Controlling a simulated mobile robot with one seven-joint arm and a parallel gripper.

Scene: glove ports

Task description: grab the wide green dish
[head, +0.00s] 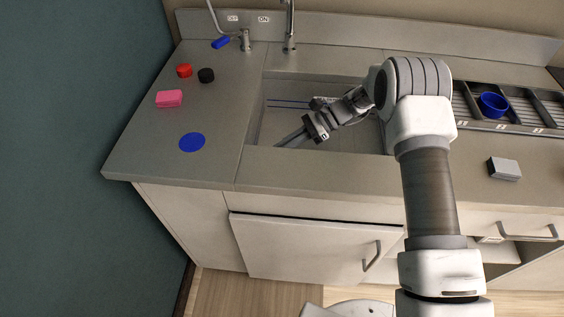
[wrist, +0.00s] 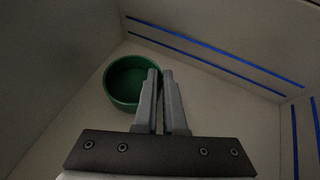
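The green dish (wrist: 122,94) is round and hollow, and it shows in the wrist view inside the pale sink basin. My gripper (wrist: 161,71) reaches down into the basin, with its two grey fingers close together and a narrow gap between them. The left finger overlaps the right side of the dish's rim in the picture. I cannot tell whether the rim lies between the fingers or behind them. In the head view my gripper (head: 292,138) points down into the sink, with its tips hidden by the front edge. The dish is not visible there.
The sink basin (wrist: 219,96) has walls close around my gripper, with blue lines on them. A faucet (head: 290,30) stands behind it. Left on the counter are a pink block (head: 169,98), small red and black pieces and a blue disc (head: 192,142). A blue cup (head: 492,106) sits right.

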